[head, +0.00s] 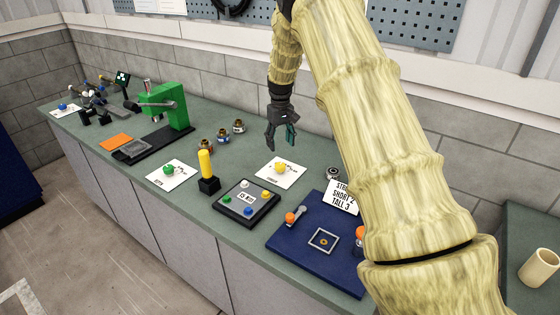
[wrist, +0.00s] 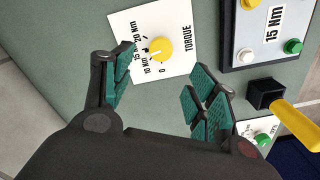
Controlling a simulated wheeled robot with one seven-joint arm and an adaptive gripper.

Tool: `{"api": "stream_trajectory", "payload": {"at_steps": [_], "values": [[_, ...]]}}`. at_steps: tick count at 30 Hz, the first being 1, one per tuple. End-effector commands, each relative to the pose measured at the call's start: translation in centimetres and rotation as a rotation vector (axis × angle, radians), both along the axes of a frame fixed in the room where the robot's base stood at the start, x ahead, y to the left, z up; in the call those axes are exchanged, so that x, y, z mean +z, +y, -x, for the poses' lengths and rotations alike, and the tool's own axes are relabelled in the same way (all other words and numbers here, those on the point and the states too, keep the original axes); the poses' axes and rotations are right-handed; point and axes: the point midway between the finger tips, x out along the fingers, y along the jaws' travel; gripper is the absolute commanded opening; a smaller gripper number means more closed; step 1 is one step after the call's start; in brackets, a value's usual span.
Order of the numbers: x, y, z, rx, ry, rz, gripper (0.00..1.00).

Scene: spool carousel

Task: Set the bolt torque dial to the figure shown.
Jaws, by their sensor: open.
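The torque dial is a yellow knob (wrist: 160,49) on a white card (wrist: 181,17) marked TORQUE, with 0, 10, 15 and 20 Nm around it. I cannot tell surely which mark the knob points to. It also shows in the head view (head: 280,168). A dark panel (wrist: 233,58) carries a label (wrist: 274,24) reading 15 Nm; in the head view this panel (head: 266,216) lies in front of the card. My gripper (head: 281,145) is open and empty above the bench, near the dial. In the wrist view my gripper (wrist: 165,80) has the knob beyond its fingertips, touching neither.
A yellow-handled lever (head: 206,163) stands left of the panel, beside a green knob (head: 169,169) on a card. A blue board (head: 290,243) with orange-ended parts lies to the right. Small spools (head: 223,135) and a green press (head: 170,108) stand further left.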

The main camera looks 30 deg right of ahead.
Motion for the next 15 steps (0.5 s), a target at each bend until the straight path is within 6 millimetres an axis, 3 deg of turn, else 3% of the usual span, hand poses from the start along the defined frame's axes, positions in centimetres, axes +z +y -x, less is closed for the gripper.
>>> {"api": "stream_trajectory", "payload": {"at_steps": [6,15], "values": [[-0.4,0.1,0.0,0.187,0.001,0.002,0.58],[-1.4,0.1,0.1,0.241,0.001,0.000,0.58]]}}
